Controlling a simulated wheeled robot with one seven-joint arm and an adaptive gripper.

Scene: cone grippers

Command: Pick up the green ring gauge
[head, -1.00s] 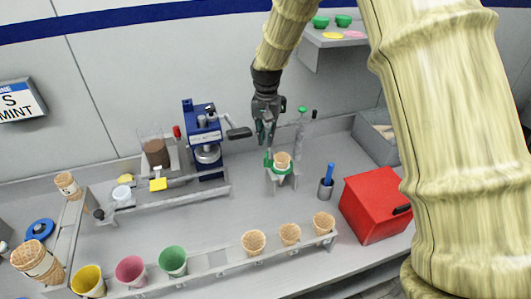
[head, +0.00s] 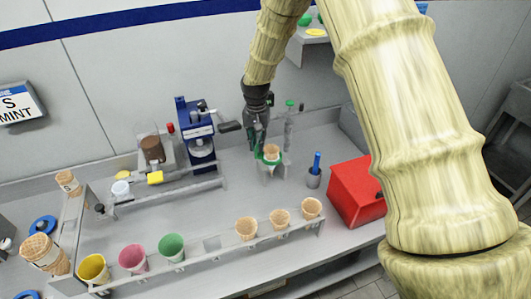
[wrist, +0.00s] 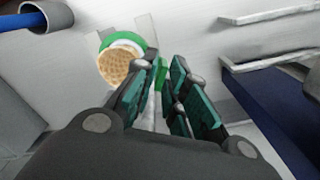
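The green ring gauge (head: 262,160) sits around a waffle cone (head: 271,152) on a small grey stand behind the front rack. In the wrist view the green ring (wrist: 143,44) circles the cone (wrist: 115,68), and its narrow green tab (wrist: 161,73) points between my fingertips. My gripper (head: 258,146) reaches down from above at the ring's left side. The wrist view shows its teal-padded fingers (wrist: 160,80) apart, one on each side of the tab, with a gap visible. Contact with the tab cannot be made out.
A blue press (head: 197,135) stands left of my gripper. A pen cup (head: 313,180) and a red box (head: 355,195) are to the right. The front rack (head: 212,258) holds several cones and coloured cups. Bare counter lies between rack and stand.

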